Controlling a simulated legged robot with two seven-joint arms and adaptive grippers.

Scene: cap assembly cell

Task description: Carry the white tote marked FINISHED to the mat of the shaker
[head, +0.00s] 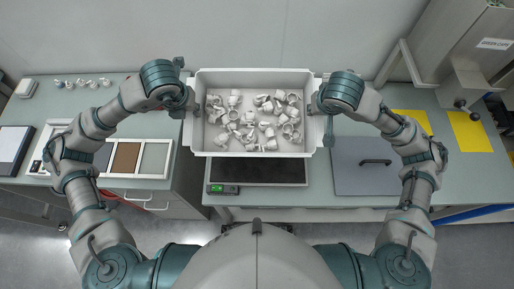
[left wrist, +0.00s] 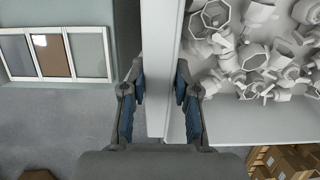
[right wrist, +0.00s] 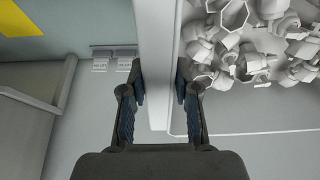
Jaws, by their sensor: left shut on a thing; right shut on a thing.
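The white tote (head: 252,154) is in the middle of the head view, full of loose white cap-like parts (head: 256,120). No FINISHED marking is visible on it. My left gripper (head: 190,104) is shut on its left wall; the left wrist view shows the fingers (left wrist: 160,82) on either side of the rim (left wrist: 158,45). My right gripper (head: 317,104) is shut on the right wall, with its fingers (right wrist: 159,82) around the rim (right wrist: 157,45). The tote looks level and overlaps a dark flat pad (head: 262,173). I cannot tell which mat is the shaker's.
A device with a green display (head: 222,189) sits at the pad's front left. A grey plate with a handle (head: 375,170) lies right of it. Yellow mats (head: 469,131) lie farther right, near a metal machine (head: 480,50). A framed tray (head: 140,160) is on the left bench.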

